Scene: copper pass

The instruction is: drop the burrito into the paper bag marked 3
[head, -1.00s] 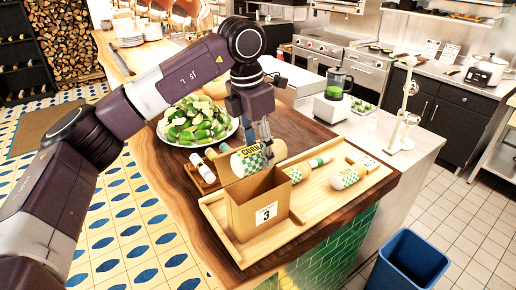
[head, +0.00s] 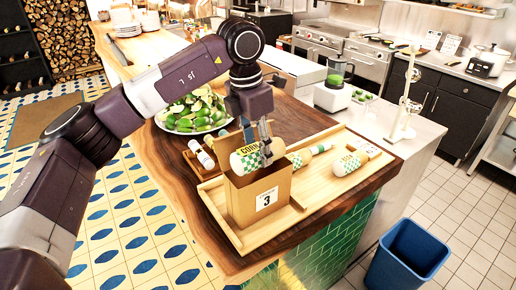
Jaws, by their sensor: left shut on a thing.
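A wrapped burrito (head: 243,161) with a yellow label and green checks is held in my left gripper (head: 267,155), which is shut on it. It lies sideways right at the open top of the brown paper bag marked 3 (head: 242,203), and its lower side is close to the bag's rim. I cannot tell whether it touches the rim. The bag stands upright on a wooden tray (head: 234,237), with its number label facing me. My right gripper is not in view.
Two similar wrapped rolls, one behind the bag (head: 305,156) and one to the right (head: 349,162), lie on the tray. A plate of limes (head: 195,110) and a small wooden holder with white bottles (head: 201,155) stand behind left. A blue bin (head: 408,255) stands on the floor.

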